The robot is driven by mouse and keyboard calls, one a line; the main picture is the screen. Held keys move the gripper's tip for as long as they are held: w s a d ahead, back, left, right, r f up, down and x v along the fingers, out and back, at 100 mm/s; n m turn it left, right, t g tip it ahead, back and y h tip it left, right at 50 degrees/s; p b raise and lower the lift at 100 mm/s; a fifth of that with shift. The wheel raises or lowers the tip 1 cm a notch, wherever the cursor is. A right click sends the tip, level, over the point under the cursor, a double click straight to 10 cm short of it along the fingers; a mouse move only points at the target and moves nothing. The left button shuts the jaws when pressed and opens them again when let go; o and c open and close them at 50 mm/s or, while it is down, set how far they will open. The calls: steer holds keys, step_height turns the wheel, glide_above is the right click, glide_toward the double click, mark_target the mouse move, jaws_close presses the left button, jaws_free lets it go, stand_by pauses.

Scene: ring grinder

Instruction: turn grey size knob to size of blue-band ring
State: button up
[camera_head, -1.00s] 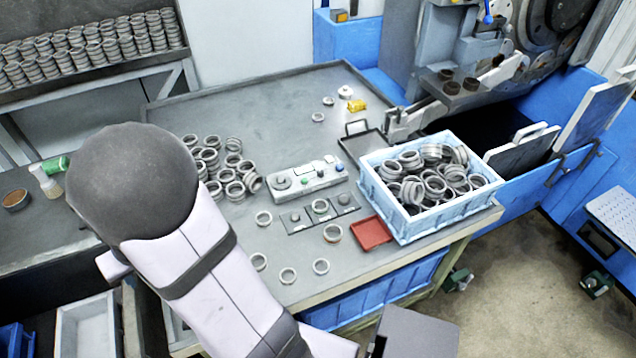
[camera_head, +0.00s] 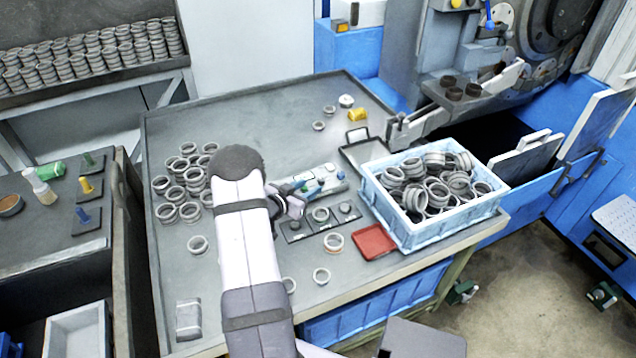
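The control box (camera_head: 332,180) stands mid-table, with a small green and a blue button on its visible right part. Its left part, where the round grey knob showed earlier, is behind my gripper (camera_head: 294,196) and arm. My gripper is over or right at that left end; contact cannot be told. Its fingers are too small and covered to tell open from shut. In front of the box, a ring (camera_head: 320,214) sits on the middle of several dark pads. Loose rings lie nearby, one with a reddish band (camera_head: 334,242). I cannot make out a blue band on any ring.
A blue crate (camera_head: 440,237) full of rings and a red tray (camera_head: 374,241) stand at right. Ring piles (camera_head: 182,180) lie left of my arm. Blue, yellow and green pegs (camera_head: 83,216) stand on the left bench.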

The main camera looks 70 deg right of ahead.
mark_target(320, 180)
steer(key=shift+p+x, duration=0.55)
steer(key=shift+x, duration=3.1)
steer(key=shift+w, duration=0.1)
jaws_close()
